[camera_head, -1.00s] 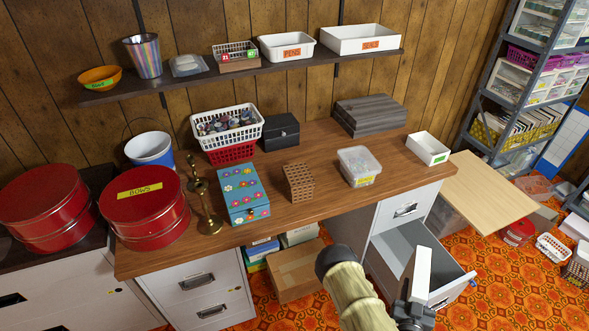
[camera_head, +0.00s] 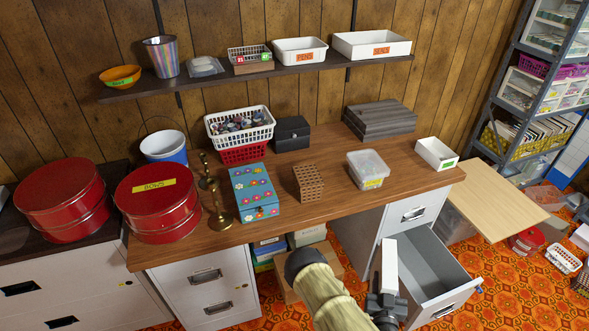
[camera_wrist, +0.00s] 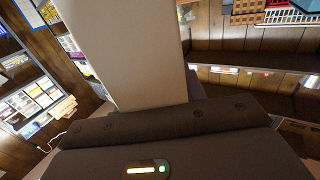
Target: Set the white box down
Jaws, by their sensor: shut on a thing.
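The white box (camera_head: 390,266) is held upright by my gripper (camera_head: 387,296), in front of the desk in the head view. It shows as a narrow pale slab there, and as a large plain pale face in the wrist view (camera_wrist: 125,50). My gripper is shut on its lower end; the fingertips are mostly hidden. In the head view the box overlaps the left side of the open grey drawer (camera_head: 432,262). I cannot tell its height above or distance from the drawer. No support shows under it.
The wooden desk (camera_head: 330,211) carries a flowered box (camera_head: 253,190), a clear tub (camera_head: 367,170) and a small white tray (camera_head: 436,153) at its right end. A pale board (camera_head: 492,198) stands right of the desk. A shelf rack (camera_head: 520,105) is farther right.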

